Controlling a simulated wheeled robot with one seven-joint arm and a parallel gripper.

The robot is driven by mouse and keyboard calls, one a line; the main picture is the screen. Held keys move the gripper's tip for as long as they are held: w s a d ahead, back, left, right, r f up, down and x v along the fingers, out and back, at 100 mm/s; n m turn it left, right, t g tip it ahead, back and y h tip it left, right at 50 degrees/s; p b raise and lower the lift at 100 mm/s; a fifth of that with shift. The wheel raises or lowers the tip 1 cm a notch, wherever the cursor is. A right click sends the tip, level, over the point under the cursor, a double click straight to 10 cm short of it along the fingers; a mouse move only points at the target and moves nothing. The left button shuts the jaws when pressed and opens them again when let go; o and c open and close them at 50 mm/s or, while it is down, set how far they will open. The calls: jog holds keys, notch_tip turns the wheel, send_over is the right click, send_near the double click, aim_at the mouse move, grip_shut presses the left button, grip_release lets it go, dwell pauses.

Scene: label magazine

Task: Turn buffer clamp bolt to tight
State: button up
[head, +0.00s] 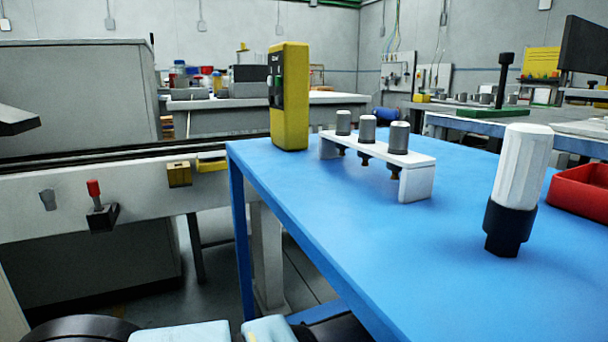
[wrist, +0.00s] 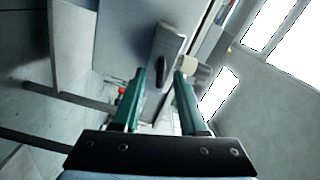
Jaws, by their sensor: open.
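I cannot single out the buffer clamp bolt for certain. On the pale rail at the left of the head view are a red-topped lever on a dark block (head: 97,210), a brass-coloured block (head: 179,174) and a small grey fitting (head: 48,200). A white-handled tool with a black lower end (head: 520,170) stands upright on the blue table. My gripper (wrist: 161,76) shows in the wrist view, its two green fingers apart with nothing held. Beyond the fingers are a grey panel with a dark oblong part (wrist: 160,72) and a small red spot (wrist: 121,91).
The blue table (head: 330,220) also carries a white rack (head: 417,183) with several grey cylinders, a yellow upright device (head: 293,100) and a red tray (head: 580,190) at right. The table's front middle is clear. A large grey cabinet (head: 75,90) stands behind the rail.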

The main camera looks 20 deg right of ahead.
jog(key=s+d, duration=0.1)
jog(key=s, duration=0.9)
jog(key=shift+s+d+p, duration=0.2)
jog(key=shift+s+p, duration=0.1)
jog(key=shift+p, duration=0.1)
